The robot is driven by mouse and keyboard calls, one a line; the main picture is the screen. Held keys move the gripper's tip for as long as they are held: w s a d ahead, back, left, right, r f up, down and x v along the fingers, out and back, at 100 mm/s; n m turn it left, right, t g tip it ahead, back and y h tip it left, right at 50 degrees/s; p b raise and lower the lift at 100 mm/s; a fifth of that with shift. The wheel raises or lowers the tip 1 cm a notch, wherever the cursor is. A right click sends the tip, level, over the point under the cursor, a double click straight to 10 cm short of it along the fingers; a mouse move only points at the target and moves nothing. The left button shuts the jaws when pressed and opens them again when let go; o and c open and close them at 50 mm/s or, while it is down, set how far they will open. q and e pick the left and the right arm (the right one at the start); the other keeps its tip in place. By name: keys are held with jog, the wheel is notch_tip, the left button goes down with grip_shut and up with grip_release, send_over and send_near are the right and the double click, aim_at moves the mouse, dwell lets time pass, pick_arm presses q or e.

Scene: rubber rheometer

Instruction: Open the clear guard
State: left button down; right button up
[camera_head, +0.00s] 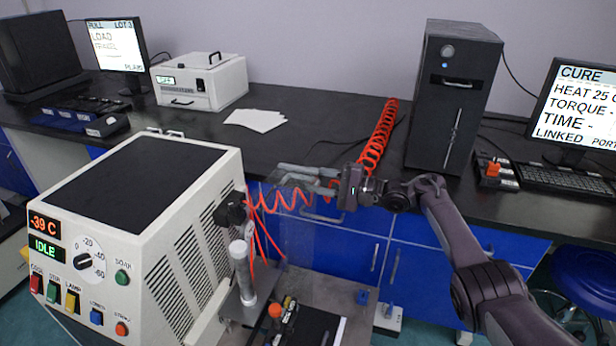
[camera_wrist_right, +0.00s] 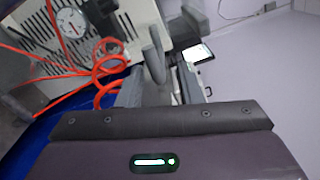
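The clear guard (camera_head: 305,245) is a faint see-through panel at the right side of the white machine (camera_head: 140,205), above a metal base plate. Its edges are hard to make out. My right gripper (camera_head: 310,190) is at the top of this panel, with its fingers pointing left. The fingers are apart. In the right wrist view, a rounded grey bar (camera_wrist_right: 154,62) shows between the fingertips (camera_wrist_right: 158,85); I cannot tell whether they touch it. My left gripper is not in view.
A red coiled hose (camera_head: 376,140) runs behind my right gripper, with red tubing beside the machine. A metal post (camera_head: 242,270) stands by the machine. The black bench (camera_head: 300,105) holds a black tower (camera_head: 452,95), a white box (camera_head: 200,82) and monitors.

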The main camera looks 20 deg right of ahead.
jog(key=v, duration=0.4)
jog(key=shift+s+d, duration=0.2)
dwell(0.3)
